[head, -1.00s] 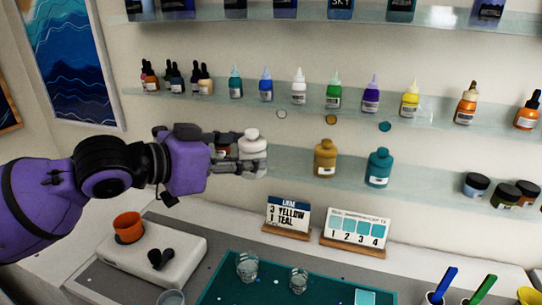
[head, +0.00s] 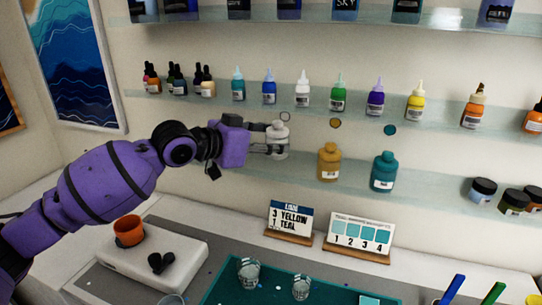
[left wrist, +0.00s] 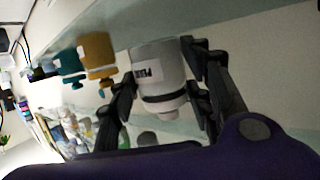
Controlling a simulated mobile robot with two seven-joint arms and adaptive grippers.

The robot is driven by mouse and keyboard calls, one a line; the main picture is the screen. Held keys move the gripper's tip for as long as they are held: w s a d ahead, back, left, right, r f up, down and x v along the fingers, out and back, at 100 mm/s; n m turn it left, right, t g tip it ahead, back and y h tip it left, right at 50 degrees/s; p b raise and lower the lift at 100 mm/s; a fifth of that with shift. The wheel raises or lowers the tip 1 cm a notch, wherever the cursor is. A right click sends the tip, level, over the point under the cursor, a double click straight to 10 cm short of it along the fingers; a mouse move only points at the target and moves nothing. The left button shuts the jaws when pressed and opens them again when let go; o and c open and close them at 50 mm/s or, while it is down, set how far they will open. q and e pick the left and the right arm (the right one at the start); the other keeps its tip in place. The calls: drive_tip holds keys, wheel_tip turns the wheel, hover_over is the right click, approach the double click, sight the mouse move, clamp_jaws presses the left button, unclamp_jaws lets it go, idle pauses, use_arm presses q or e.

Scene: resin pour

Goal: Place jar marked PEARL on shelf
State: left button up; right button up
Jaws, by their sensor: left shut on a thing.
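The white jar (head: 277,140) is in my left gripper (head: 268,147), upright at the lower glass shelf (head: 235,164), left of the gold jar. It is below the pale round wall marker (head: 284,116). Whether its base touches the shelf I cannot tell. In the left wrist view the white jar (left wrist: 158,70) shows a dark-lettered label, too blurred to read surely, between the two fingers of my left gripper (left wrist: 160,98). My right gripper is not in view.
The gold jar (head: 328,163) and teal jar (head: 384,173) stand on the same shelf, dark-lidded pots (head: 483,190) farther right. Dropper bottles (head: 338,94) line the shelf above. Below are cards (head: 290,219), an orange cup (head: 129,231) and glasses (head: 248,271).

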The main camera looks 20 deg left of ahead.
sight(268, 154)
use_arm(q)
wheel_tip(268, 154, down, 3)
drive_tip(key=shift+w+f, duration=0.35)
drive_tip(key=shift+w, duration=0.1)
drive_tip(key=shift+f, duration=0.15)
drive_tip(key=o, duration=1.4)
drive_tip(key=shift+f, duration=0.15)
drive_tip(key=shift+o, duration=0.2)
drive_tip(key=v, duration=1.2)
drive_tip(key=shift+p, duration=0.4)
